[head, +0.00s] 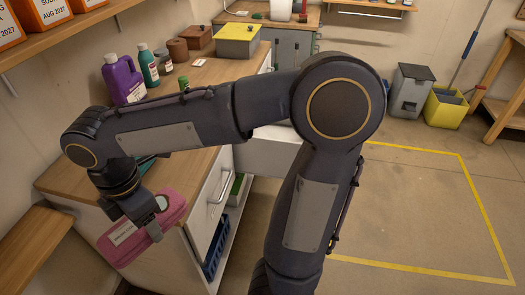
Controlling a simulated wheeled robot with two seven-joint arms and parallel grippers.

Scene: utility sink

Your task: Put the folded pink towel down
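The folded pink towel (176,211) is at the lower left of the head view, a thick bundle with a white label on its near side. My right gripper (150,224) is shut on it from above, with a finger against the labelled side. The towel overlaps the front left corner of the wooden counter (80,180) in the picture, and it appears held clear of the top. My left gripper is not in view.
A purple jug (122,80), a teal bottle (148,66) and a yellow-lidded box (238,40) stand along the counter's back. A teal item lies partly hidden behind my wrist. A wooden shelf (30,240) is at lower left. The floor inside the yellow tape (430,200) is clear.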

